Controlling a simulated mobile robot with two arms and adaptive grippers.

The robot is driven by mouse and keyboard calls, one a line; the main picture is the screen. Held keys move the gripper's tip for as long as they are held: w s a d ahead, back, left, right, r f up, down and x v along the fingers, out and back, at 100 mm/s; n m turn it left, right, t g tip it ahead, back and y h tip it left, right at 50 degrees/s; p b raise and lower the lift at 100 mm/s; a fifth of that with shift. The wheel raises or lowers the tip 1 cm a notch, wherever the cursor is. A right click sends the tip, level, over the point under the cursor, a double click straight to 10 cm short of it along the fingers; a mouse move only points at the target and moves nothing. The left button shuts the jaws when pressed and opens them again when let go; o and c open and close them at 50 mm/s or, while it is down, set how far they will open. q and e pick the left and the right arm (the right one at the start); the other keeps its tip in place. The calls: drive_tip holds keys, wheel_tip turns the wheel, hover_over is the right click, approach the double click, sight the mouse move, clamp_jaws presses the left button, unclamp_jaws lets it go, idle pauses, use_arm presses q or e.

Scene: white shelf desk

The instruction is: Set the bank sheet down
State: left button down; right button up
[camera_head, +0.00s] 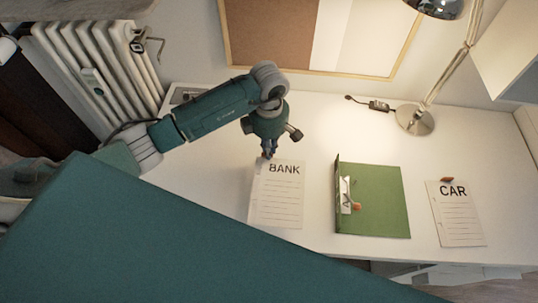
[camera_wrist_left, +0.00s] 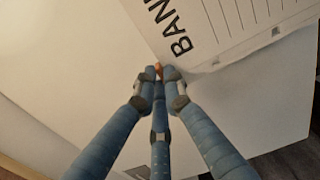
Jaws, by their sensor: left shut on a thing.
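The bank sheet (camera_head: 278,195) is a white page headed BANK with ruled lines, at the middle left of the desk in the head view. It also shows at the top of the left wrist view (camera_wrist_left: 235,28). My left gripper (camera_head: 269,155) is at the sheet's top edge, beside the word BANK. Its fingers (camera_wrist_left: 158,75) are closed together there on a small orange tab, mostly hidden between the fingertips. The sheet lies flat on or just above the desk; I cannot tell whether it touches. My right gripper is not in view.
A green folder (camera_head: 383,205) with a metal clip lies just right of the bank sheet on the white desk (camera_head: 325,120). Further right is a sheet headed CAR (camera_head: 456,220) with a brown tab (camera_head: 447,180). A desk lamp (camera_head: 415,120) stands at the back right.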

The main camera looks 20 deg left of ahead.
use_arm(q)
wheel_tip(320, 180, down, 4)
drive_tip(key=shift+f+p, duration=0.1)
drive_tip(key=shift+p, duration=0.25)
drive_tip(key=shift+f, duration=0.25)
drive_tip(key=shift+f, duration=0.2)
drive_tip(key=c, duration=1.8)
unclamp_jaws()
drive_tip(key=shift+c, duration=0.2)
drive_tip(key=shift+r, duration=0.1)
